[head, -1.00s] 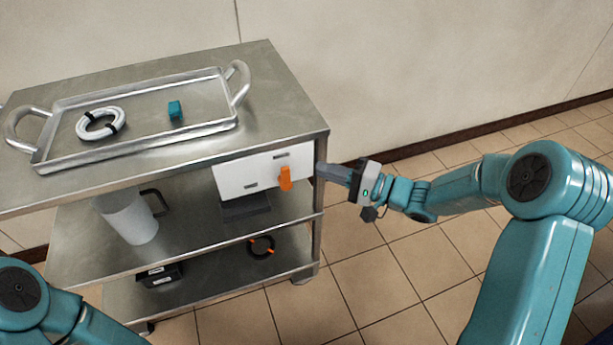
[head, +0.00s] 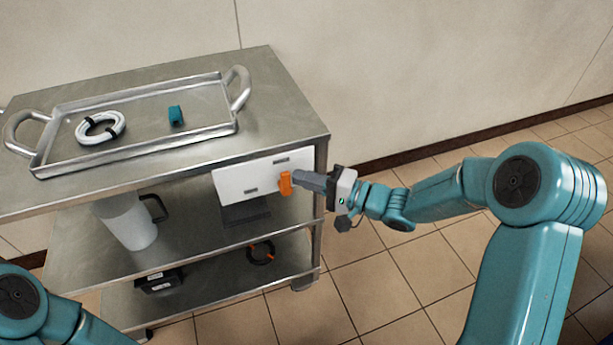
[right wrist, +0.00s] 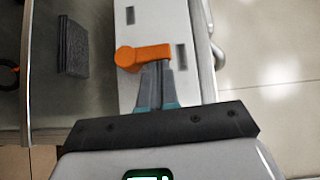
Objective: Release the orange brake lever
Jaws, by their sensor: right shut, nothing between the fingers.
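The orange brake lever (head: 285,183) is on a white panel (head: 252,180) at the right front of the steel cart. In the right wrist view the lever (right wrist: 143,56) has a round end at the left and an arm reaching right across the white panel (right wrist: 165,15). My right gripper (head: 300,179) is shut and empty, with its tips at the lever. In the right wrist view its fingertips (right wrist: 157,66) are right at the lever's lower edge and seem to touch it. My left gripper is out of view; only part of my left arm shows.
On the cart top (head: 285,115) stands a metal tray (head: 150,143) with a white coil (head: 101,128) and a teal block (head: 176,116). A grey jug (head: 130,222) is on the middle shelf. A black ring (head: 261,253) with orange marks lies below. Floor right of the cart is clear.

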